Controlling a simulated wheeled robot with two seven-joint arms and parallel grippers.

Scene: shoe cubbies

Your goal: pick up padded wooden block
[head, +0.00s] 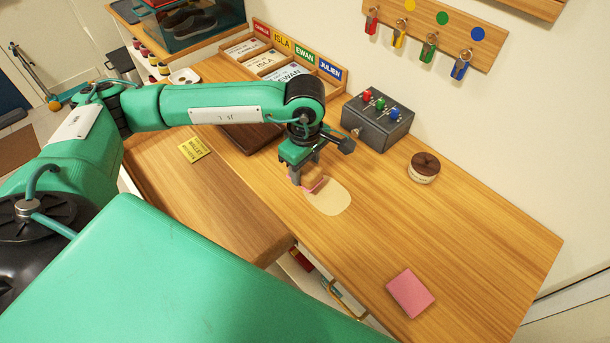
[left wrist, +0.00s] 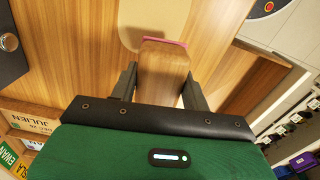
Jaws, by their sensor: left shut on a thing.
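The padded wooden block (left wrist: 163,70) is brown wood with a pink pad along its far edge. In the left wrist view it sits between the two fingers of my left gripper (left wrist: 160,85), which is shut on it. In the head view my left gripper (head: 304,178) points down at the table, and the block (head: 314,185) shows partly below its fingers, beside and partly over a pale oval patch (head: 330,199). I cannot tell whether the block touches the table. My right gripper is not in view.
A pink pad or sponge (head: 410,293) lies at the table's front right. A dark box with coloured knobs (head: 378,122) and a round brown-topped tin (head: 424,167) stand behind the gripper. A yellow card (head: 194,149) lies at left. The table's right half is mostly clear.

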